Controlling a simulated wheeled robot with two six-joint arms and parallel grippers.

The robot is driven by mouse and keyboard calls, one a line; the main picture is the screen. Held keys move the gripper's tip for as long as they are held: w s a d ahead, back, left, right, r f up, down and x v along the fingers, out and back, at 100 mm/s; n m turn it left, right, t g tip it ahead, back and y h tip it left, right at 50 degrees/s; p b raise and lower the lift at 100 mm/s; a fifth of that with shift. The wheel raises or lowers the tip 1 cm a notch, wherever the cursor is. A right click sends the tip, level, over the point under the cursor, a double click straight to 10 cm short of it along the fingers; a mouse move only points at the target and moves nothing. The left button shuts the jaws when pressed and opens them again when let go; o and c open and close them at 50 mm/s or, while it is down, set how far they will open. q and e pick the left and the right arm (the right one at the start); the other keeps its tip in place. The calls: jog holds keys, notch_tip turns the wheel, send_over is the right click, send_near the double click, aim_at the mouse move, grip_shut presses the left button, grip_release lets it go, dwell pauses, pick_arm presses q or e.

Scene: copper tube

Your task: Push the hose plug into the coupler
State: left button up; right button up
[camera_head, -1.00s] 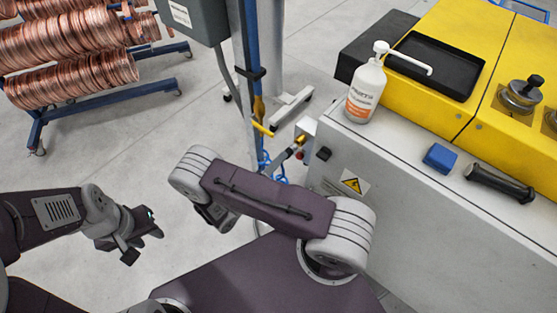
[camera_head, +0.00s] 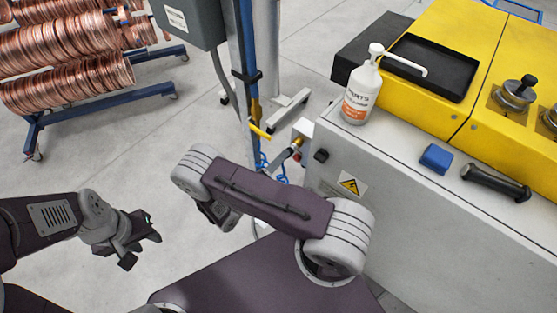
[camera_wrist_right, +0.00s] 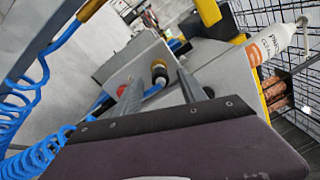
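The coupler (camera_wrist_right: 159,70), a dark ring with brass, sits on the grey machine's side in the right wrist view. Its brass also shows in the head view (camera_head: 298,142). A blue hose (camera_wrist_right: 153,92) runs between the fingers towards the coupler. The hose plug cannot be told apart there, and whether it is seated is unclear. In the head view my right arm hides most of that gripper. My left gripper (camera_head: 143,246) is open and empty over the floor.
A red button (camera_wrist_right: 121,90) is beside the coupler. Coiled blue hose (camera_wrist_right: 30,110) hangs at the left of the wrist view. A blue post (camera_head: 247,60) stands near the machine. A bottle (camera_head: 361,92) and blue block (camera_head: 436,157) stand on top. Copper coils (camera_head: 70,50) lie back left.

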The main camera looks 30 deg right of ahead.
jog(key=b+v, duration=0.2)
jog(key=v, duration=0.7)
